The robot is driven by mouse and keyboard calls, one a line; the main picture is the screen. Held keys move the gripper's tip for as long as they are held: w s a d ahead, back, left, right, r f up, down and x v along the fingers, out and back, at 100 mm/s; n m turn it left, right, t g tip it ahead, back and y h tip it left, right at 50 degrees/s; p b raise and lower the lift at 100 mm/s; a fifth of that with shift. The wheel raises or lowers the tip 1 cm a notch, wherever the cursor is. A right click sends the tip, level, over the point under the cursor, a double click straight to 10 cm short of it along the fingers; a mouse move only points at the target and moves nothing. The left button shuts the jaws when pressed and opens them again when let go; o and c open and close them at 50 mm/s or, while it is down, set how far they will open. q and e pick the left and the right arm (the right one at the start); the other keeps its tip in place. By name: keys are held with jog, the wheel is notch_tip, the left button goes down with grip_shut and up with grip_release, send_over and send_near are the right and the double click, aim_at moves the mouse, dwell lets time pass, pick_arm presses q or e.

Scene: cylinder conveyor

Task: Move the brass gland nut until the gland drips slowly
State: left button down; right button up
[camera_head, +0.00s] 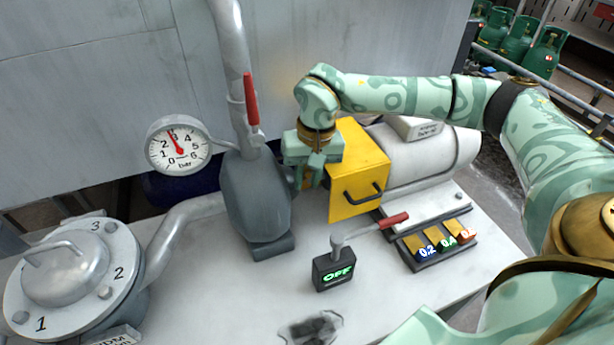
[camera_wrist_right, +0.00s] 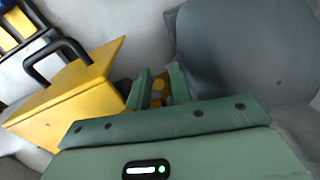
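My right gripper (camera_head: 308,178) reaches down into the gap between the grey pump casing (camera_head: 258,200) and the yellow guard box (camera_head: 358,170). In the right wrist view its two green fingers (camera_wrist_right: 160,84) stand a little apart, with the brass gland nut (camera_wrist_right: 158,87) partly visible between them. Whether the fingers touch the nut cannot be told. In the head view the gripper mostly hides the gland. No drip can be made out. My left gripper is not in view.
The pressure gauge (camera_head: 179,146) needle points near 3 bar. A numbered flange (camera_head: 75,280) is at left. The front bench is mostly clear.

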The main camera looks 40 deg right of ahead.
grip_shut()
jog(key=shift+s+f+t+p, duration=0.1)
jog(key=shift+s+t+p, duration=0.35)
jog(key=shift+t+p, duration=0.2)
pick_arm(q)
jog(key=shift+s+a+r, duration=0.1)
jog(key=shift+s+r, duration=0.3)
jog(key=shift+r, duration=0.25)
pick_arm(e)
jog(key=shift+s+a+f+t, duration=0.15)
jog(key=shift+f+t, duration=0.4)
jog(key=shift+t, duration=0.2)
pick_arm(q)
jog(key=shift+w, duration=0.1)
pick_arm(e)
grip_release()
